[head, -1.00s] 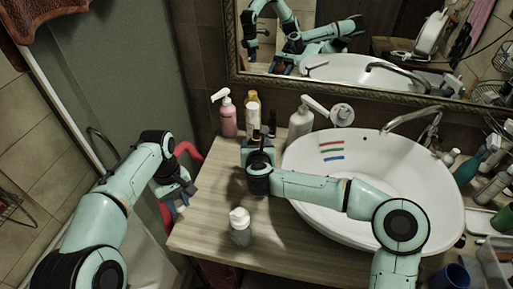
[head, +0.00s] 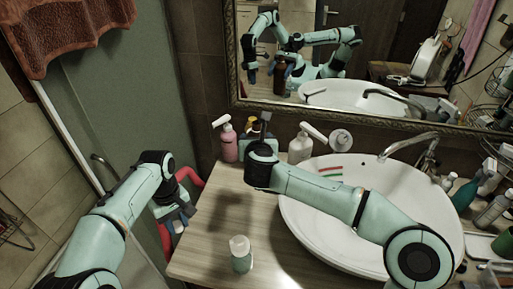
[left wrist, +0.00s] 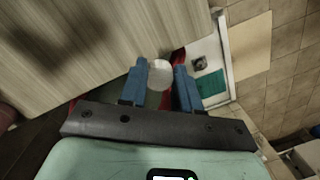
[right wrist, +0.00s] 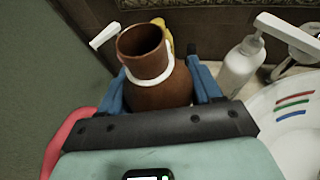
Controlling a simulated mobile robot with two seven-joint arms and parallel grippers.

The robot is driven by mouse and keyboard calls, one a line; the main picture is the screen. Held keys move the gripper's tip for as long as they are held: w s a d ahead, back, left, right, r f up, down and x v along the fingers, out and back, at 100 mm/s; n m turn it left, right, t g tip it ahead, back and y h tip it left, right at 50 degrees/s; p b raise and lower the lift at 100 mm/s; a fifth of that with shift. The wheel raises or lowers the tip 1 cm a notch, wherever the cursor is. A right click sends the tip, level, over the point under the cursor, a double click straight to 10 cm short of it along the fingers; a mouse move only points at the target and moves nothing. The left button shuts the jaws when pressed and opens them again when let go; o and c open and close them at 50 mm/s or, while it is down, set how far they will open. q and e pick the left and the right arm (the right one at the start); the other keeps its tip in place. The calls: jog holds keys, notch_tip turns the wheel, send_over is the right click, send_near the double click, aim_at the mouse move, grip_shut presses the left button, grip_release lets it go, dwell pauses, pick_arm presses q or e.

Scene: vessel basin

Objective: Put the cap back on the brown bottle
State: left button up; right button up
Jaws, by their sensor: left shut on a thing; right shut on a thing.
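The brown bottle (right wrist: 160,85) is held upright between the blue fingers of my right gripper (right wrist: 172,88). Its neck is open, with a pale ring around it. In the head view my right wrist hides most of the bottle, but its reflection shows in the mirror. My left gripper (left wrist: 160,90) is shut on a round white cap (left wrist: 160,74). In the head view my left gripper (head: 178,220) hangs beyond the counter's left edge, well apart from the bottle, and the cap cannot be made out there.
A pink pump bottle (head: 229,143) and a white pump bottle (head: 300,148) stand at the back of the wooden counter (head: 205,245). A small clear bottle (head: 240,256) stands near the front. The white basin (head: 330,225) is on the right. The counter's left part is clear.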

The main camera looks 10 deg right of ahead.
aim_at(257, 126)
jog(key=shift+r+p, duration=0.5)
jog(key=shift+r, duration=2.25)
jog(key=o, duration=0.4)
jog(key=c, duration=0.8)
jog(key=shift+o, duration=0.2)
